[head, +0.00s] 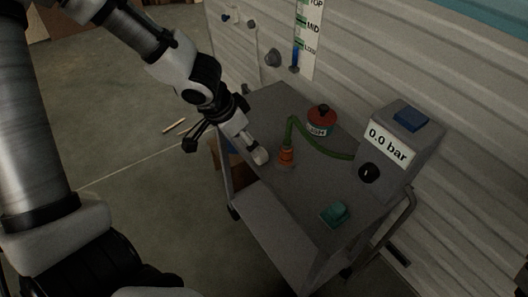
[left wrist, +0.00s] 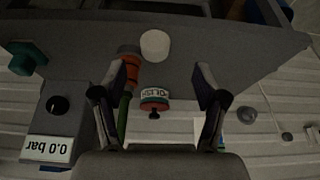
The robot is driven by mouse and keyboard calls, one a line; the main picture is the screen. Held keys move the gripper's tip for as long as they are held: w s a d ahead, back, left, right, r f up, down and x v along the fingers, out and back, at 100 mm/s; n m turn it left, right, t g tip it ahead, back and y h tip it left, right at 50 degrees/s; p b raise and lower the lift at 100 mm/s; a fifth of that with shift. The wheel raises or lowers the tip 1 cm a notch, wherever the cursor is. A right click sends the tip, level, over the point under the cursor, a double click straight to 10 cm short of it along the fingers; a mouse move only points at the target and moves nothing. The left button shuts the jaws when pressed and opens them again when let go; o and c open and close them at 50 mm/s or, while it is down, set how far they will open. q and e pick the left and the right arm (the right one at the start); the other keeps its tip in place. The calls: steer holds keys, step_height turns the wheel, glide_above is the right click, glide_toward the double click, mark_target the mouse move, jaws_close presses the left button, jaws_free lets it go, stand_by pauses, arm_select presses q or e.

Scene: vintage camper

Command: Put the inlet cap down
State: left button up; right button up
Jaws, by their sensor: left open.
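A small pale round cap (head: 261,157), which I take to be the inlet cap, sits on the grey cart top (head: 262,112) near its left edge. It also shows in the left wrist view (left wrist: 155,45), standing on the cart just beyond my fingertips. My left gripper (head: 248,145) is over the cart's left edge, right by the cap. In the left wrist view its two fingers (left wrist: 160,76) are spread apart with nothing between them. My right gripper is not in view.
Beside the cap stands an orange fitting (head: 286,158) with a green hose. A red-topped polish tin (head: 320,119), a gauge box reading 0.0 bar (head: 388,146) and a green block (head: 335,213) are on the cart. The camper wall (head: 375,50) stands behind, with a level strip (head: 307,35).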

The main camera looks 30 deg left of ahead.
mark_target(260, 156)
arm_select(q)
steer(key=b+x, duration=0.1)
steer(key=x, duration=0.1)
steer(key=b+x, duration=0.2)
steer(key=x, duration=0.1)
steer(key=b+x, duration=0.1)
steer(key=x, duration=0.2)
steer(key=shift+w+d+r, duration=0.1)
steer(key=shift+d+r, duration=0.05)
steer(key=shift+d, duration=0.2)
steer(key=shift+w+r, duration=0.1)
steer(key=c, duration=1.2)
steer(key=shift+c, duration=0.2)
steer(key=shift+r, duration=0.15)
